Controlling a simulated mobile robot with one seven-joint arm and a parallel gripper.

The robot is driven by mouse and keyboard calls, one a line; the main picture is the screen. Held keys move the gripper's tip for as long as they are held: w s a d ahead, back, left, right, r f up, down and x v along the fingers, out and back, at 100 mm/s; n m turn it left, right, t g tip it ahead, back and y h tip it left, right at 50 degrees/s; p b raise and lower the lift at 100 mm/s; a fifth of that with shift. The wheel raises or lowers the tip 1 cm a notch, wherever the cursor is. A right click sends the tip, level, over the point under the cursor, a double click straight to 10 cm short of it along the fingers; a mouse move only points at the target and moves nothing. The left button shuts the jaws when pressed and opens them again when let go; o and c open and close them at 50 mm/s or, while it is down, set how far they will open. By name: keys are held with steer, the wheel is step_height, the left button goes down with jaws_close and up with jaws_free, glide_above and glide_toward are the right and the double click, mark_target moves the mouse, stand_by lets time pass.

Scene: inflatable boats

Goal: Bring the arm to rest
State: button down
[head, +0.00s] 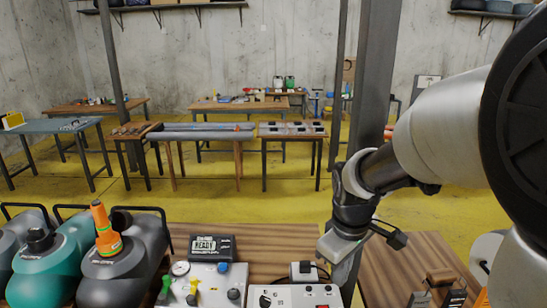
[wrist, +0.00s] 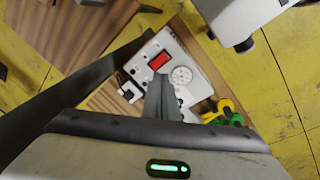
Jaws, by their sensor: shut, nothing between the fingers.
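My gripper (head: 342,268) hangs from my bent arm at the right of the head view, pointing down above the wooden workbench. It is shut and empty. In the wrist view the closed fingers (wrist: 163,98) show dark in the middle. A white control box (wrist: 172,68) with a red switch and a round gauge lies beyond the fingers in that view. It looks apart from them, but the exact gap is hard to tell.
The near wooden bench (head: 390,270) holds a white box with a gauge (head: 200,282), a knobbed white box (head: 295,296) and a black READY sign box (head: 212,246). Grey and teal pumps (head: 125,262) crowd the left. A steel post (head: 365,90) stands behind my arm.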

steer(key=s+r+m+t, duration=0.3)
steer(key=s+r+m, duration=0.5)
steer(key=s+r, duration=0.3)
steer(key=s, duration=0.3)
steer(key=shift+s+a+r+t+y, duration=0.15)
steer(key=shift+a+r+t+y, duration=0.15)
steer(key=m+g+b, duration=0.6)
steer(key=m+b, duration=0.4)
steer(key=m, duration=0.8)
glide_above(323, 307)
step_height(323, 307, down, 16)
steer(key=shift+f, duration=0.2)
step_height(323, 307, down, 14)
steer(key=shift+f+b, duration=0.1)
steer(key=shift+b, duration=0.8)
